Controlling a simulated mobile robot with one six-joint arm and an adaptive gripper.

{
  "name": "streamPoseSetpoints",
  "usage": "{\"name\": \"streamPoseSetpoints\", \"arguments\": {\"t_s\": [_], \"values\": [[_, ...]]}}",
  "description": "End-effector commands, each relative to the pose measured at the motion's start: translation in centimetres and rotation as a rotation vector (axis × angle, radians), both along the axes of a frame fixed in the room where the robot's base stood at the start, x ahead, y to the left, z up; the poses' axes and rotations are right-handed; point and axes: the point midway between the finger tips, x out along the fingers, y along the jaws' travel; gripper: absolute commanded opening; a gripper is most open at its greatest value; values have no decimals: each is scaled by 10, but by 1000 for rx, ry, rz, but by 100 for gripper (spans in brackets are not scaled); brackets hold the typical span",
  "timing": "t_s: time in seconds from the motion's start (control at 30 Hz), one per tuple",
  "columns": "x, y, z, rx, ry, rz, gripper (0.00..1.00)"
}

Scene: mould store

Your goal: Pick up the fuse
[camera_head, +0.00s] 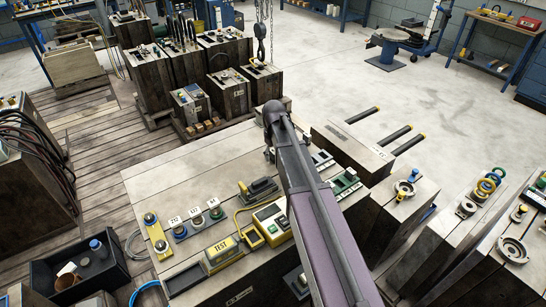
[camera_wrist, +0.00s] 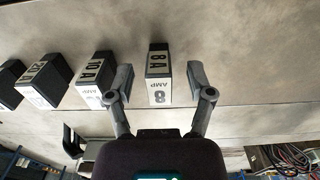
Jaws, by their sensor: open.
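In the wrist view, a dark block-shaped fuse with white labels reading 8 A and AMP (camera_wrist: 158,62) stands on a pale slab. My gripper (camera_wrist: 160,96) is open, with one finger on each side of this fuse's near end and a visible gap on both sides. It is not gripping the fuse. A similar fuse marked 10 A (camera_wrist: 96,72) stands to the left, beyond the left finger. Farther left are another labelled fuse (camera_wrist: 45,80) and a dark block (camera_wrist: 8,78) cut by the picture edge. In the head view my arm hides my gripper.
In the head view, the workbench top (camera_head: 150,180) holds a yellow TEST block (camera_head: 223,252), a yellow-edged tester (camera_head: 271,222) and small weights (camera_head: 197,220). More mould blocks (camera_head: 390,205) stand to the right. A chain hook (camera_head: 260,45) hangs behind.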

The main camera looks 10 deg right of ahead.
Motion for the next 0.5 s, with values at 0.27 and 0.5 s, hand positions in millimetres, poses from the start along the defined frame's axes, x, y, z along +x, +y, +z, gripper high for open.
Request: {"name": "streamPoseSetpoints", "arguments": {"t_s": [0.27, 0.5], "values": [[0, 0, 0, 0, 0, 0, 12], [0, 0, 0, 0, 0, 0, 0]]}}
